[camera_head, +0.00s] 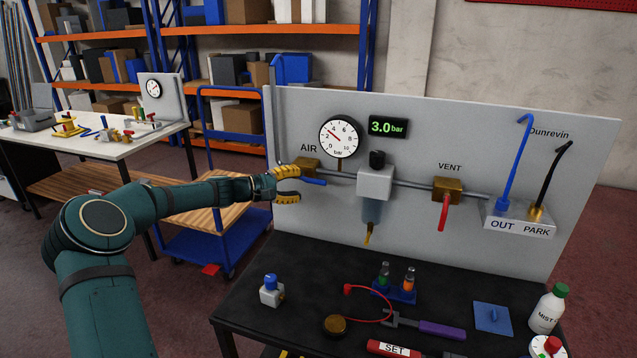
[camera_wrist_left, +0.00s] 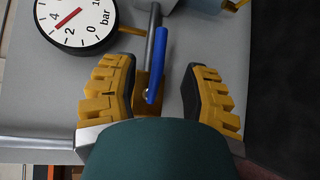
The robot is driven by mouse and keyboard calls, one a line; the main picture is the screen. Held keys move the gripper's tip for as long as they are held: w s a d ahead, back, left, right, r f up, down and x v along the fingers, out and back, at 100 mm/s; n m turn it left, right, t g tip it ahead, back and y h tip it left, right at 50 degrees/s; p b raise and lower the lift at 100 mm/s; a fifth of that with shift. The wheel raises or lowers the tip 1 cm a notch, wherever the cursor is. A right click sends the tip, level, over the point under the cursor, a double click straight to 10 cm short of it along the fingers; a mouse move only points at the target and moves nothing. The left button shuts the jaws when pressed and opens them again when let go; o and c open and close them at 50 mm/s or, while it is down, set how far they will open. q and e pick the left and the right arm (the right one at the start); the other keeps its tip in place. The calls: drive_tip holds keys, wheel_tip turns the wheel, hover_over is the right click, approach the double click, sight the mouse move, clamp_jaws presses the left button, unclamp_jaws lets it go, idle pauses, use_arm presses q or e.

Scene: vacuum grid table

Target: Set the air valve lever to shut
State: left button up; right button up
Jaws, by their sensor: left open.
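The air valve is a brass block (camera_head: 307,165) on the pipe under the AIR label, at the left of the grey panel. Its blue lever (camera_head: 314,181) points right, roughly along the pipe with a slight tilt. My left gripper (camera_head: 288,184) is at the valve, its yellow fingers open. In the left wrist view the blue lever (camera_wrist_left: 161,58) lies between the two spread fingers, with a visible gap on each side. The brass body (camera_wrist_left: 142,80) shows partly behind it. The round gauge (camera_head: 339,136) and green display (camera_head: 388,127), reading 3.0 bar, are above. My right gripper is not in view.
A filter unit (camera_head: 375,182) hangs right of the lever. The VENT valve (camera_head: 447,188) has a red lever pointing down. Blue and black hoses stand at the OUT/PARK block (camera_head: 519,219). The black bench (camera_head: 300,330) below holds several small items.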

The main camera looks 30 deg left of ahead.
sight(314, 182)
use_arm(q)
drive_tip(key=x, duration=0.7)
clamp_jaws()
